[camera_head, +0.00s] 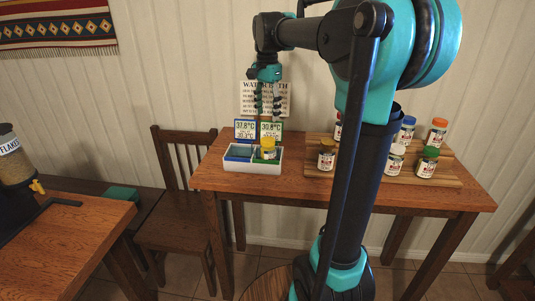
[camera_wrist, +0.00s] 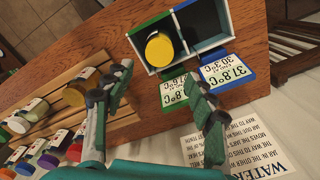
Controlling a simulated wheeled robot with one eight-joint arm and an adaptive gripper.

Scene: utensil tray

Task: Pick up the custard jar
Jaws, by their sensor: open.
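A jar with a yellow lid (camera_head: 268,148) stands upright in the right, green-edged compartment of a white two-part tray (camera_head: 250,170) on the wooden table. Its lid also shows in the wrist view (camera_wrist: 160,50). No label is legible enough to tell which jar is custard. A jar with a mustard-brown lid (camera_head: 326,157) stands on the wooden rack to the right. My gripper (camera_head: 267,113) is open and empty, above and apart from the yellow-lidded jar. In the wrist view its spread fingers (camera_wrist: 160,78) point toward the tray, with the jar lying beyond the gap between them.
Several other jars with blue, orange and green lids stand on the stepped rack (camera_head: 450,181). The tray's other, blue-edged compartment is empty. Two temperature displays (camera_head: 244,129) and a printed sign (camera_head: 262,90) stand behind the tray. A chair (camera_head: 176,200) is left of the table.

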